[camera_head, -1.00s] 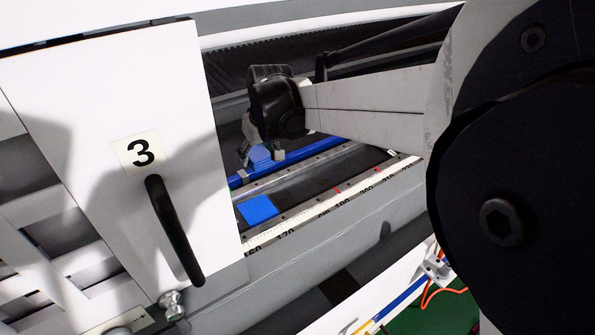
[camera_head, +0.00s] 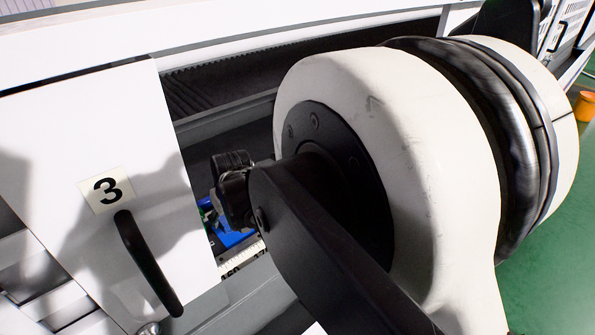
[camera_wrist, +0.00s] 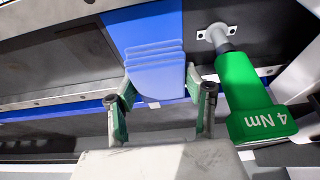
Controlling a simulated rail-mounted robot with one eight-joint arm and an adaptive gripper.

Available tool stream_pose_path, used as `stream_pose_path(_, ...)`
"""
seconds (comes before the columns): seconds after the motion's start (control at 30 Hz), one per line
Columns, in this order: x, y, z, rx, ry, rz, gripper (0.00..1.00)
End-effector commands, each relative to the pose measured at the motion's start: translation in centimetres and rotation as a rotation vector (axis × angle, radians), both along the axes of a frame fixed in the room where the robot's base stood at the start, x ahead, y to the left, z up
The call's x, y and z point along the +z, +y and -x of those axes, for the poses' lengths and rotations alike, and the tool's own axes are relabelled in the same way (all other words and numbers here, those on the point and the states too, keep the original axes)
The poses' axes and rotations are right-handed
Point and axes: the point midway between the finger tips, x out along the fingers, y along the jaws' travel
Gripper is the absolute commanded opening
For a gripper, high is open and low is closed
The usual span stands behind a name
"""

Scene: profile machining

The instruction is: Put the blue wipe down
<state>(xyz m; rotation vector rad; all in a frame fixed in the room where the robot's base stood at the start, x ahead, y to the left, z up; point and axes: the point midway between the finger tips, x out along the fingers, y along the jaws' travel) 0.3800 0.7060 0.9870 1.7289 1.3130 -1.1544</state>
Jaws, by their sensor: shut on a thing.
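The blue wipe (camera_wrist: 155,68), with several layered folds, sits between the two fingers of my gripper (camera_wrist: 167,88) in the wrist view. My gripper is shut on it. Beyond the wipe lies a flat, darker blue patch (camera_wrist: 143,25) on the machine bed; the wipe overlaps it in the picture, and I cannot tell whether they touch. In the head view the blue patch (camera_head: 231,239) shows just below my gripper's dark body. My arm hides the fingertips and the wipe there.
A green screwdriver-like tool (camera_wrist: 250,95) marked "4 Nm" stands close to the right finger in the wrist view. A white door (camera_head: 95,175) marked 3, with a black handle (camera_head: 147,262), is left of my arm. A scale (camera_head: 240,262) runs along the bed's front edge.

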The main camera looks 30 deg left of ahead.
Motion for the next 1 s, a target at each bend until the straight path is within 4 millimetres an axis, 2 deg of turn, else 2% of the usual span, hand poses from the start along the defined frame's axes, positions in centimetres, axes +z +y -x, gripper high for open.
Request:
stream_pose_path(0.37,-3.9,0.0,0.0,0.000,0.000,0.000,0.20)
stream_pose_path(0.83,-4.6,0.0,0.0,0.000,0.000,0.000,0.20)
stream_pose_path(0.87,-4.6,0.0,0.0,0.000,0.000,0.000,0.48)
stream_pose_path(1.0,-4.5,0.0,0.0,-0.001,0.001,0.001,0.64)
